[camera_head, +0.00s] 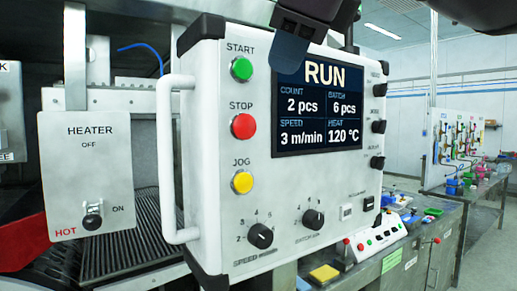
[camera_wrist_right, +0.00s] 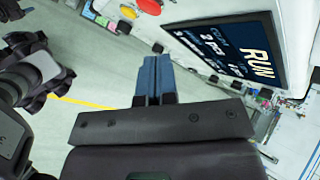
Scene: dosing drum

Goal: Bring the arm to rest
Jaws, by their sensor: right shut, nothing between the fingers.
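My right gripper (camera_head: 289,58) hangs in from the top of the head view, in front of the upper left corner of the control panel's screen (camera_head: 325,136). In the right wrist view its two blue fingers (camera_wrist_right: 153,78) lie together, shut and empty. There the panel is at the upper right, apart from the fingers, with grey floor behind them. The white control panel (camera_head: 215,170) shows RUN, count 2 pcs, batch 6 pcs, speed 3 m/min, heat 120 °C. My left gripper is not in view.
Green, red and yellow buttons line the panel, above two black knobs (camera_head: 260,236). A white handle (camera_head: 168,160) stands out at its left. A heater switch box (camera_head: 88,175) is further left. A bench (camera_head: 420,240) stands behind at right. Open floor lies below the fingers.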

